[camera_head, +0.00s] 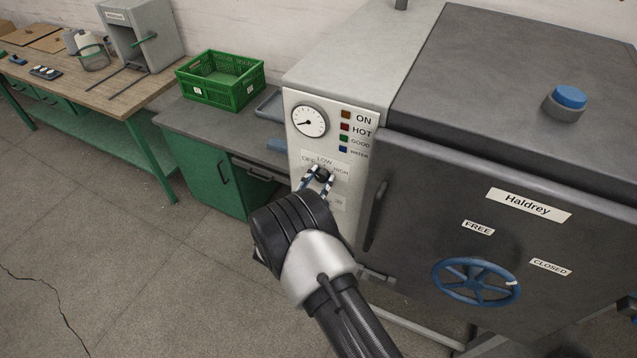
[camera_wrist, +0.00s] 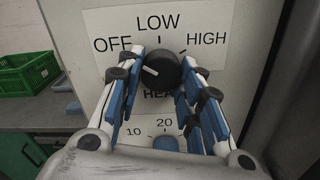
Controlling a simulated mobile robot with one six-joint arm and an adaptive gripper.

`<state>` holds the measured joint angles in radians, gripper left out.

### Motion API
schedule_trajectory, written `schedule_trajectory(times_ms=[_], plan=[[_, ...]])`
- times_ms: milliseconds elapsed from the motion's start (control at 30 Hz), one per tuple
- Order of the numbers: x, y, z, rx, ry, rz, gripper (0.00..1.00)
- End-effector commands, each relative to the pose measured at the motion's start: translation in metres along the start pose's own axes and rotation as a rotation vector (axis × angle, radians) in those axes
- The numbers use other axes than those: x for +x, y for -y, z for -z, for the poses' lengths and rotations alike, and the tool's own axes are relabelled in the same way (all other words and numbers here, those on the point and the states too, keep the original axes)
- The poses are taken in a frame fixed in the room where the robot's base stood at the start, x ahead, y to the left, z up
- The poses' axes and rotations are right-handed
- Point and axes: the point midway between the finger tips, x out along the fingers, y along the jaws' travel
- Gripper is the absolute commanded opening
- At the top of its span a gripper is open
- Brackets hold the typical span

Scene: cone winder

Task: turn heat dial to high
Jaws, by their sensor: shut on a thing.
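The heat dial (camera_wrist: 160,69) is a round black knob with a white pointer mark, on the pale control panel (camera_wrist: 235,18). In the wrist view its mark points left and slightly up, toward the OFF label. LOW is above the dial and HIGH is at its upper right. My gripper (camera_wrist: 163,74) is shut on the dial, one blue-padded finger on each side. In the head view my gripper (camera_head: 320,178) is at the panel, and its fingers hide much of the dial. The HEAT label below the dial is partly covered.
A round gauge (camera_head: 310,121) and indicator lamps are above the dial. The big grey door (camera_head: 420,240) with a handle (camera_head: 376,215) and blue wheel (camera_head: 477,281) stands close on the right. A green crate (camera_head: 221,79) sits on the bench at left.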

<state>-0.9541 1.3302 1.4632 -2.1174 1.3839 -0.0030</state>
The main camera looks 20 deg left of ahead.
Motion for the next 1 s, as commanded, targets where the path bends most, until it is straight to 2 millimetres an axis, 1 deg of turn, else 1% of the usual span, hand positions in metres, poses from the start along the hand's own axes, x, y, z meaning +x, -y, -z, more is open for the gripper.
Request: schedule_trajectory(times_ms=[33, 267, 1000], plan=[[0.0002, 0.0007, 0.0030, 0.027, 0.001, 0.000, 0.10], [0.0003, 0.0003, 0.0051, 0.204, 0.001, 0.000, 0.10], [0.0001, -0.0012, 0.0056, 0.910, 0.003, -0.002, 0.10]])
